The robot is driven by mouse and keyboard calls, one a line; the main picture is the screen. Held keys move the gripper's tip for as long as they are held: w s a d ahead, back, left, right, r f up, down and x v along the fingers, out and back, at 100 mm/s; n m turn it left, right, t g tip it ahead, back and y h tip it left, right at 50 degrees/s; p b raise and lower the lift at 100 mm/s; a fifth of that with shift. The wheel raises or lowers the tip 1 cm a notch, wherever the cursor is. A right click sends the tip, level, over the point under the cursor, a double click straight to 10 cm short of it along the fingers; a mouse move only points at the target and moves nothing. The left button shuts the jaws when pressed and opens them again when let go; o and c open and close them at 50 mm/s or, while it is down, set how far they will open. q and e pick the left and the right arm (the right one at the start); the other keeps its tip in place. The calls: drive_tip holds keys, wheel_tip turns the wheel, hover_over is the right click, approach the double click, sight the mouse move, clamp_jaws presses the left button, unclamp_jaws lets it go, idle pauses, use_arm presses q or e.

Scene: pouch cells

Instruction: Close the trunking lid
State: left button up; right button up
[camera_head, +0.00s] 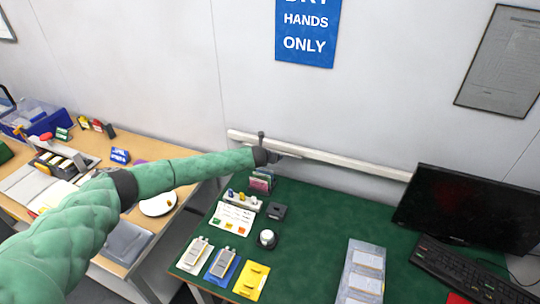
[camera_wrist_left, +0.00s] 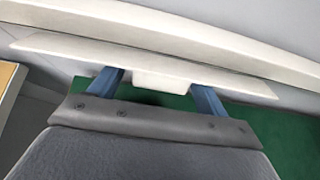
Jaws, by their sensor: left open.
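The white trunking (camera_head: 345,162) runs along the wall above the green bench. In the left wrist view, the trunking (camera_wrist_left: 200,27) crosses the top. Its pale lid (camera_wrist_left: 80,48) is a long thin flap in front of it, with a grey strip visible between them. A small white tab (camera_wrist_left: 165,80) is at the lid's near edge. My left gripper (camera_wrist_left: 158,80) is open, with one blue finger on each side of the tab; I cannot tell whether they touch the lid. In the head view, my left gripper (camera_head: 270,154) is at the trunking and hides part of it. My right gripper is not in view.
The green bench (camera_head: 310,212) holds pouch cells on coloured cards (camera_head: 222,262), a round dark-and-white item (camera_head: 267,239), a clear tray (camera_head: 362,270), a monitor (camera_head: 460,215) and a keyboard (camera_head: 470,270). A wooden table (camera_head: 125,145) with bins is at left. The bench middle is clear.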

use_arm(q)
drive_tip(key=b+v, duration=0.3)
drive_tip(key=v, duration=0.4)
drive_tip(key=shift+s+r, duration=0.25)
drive_tip(key=shift+s, duration=0.1)
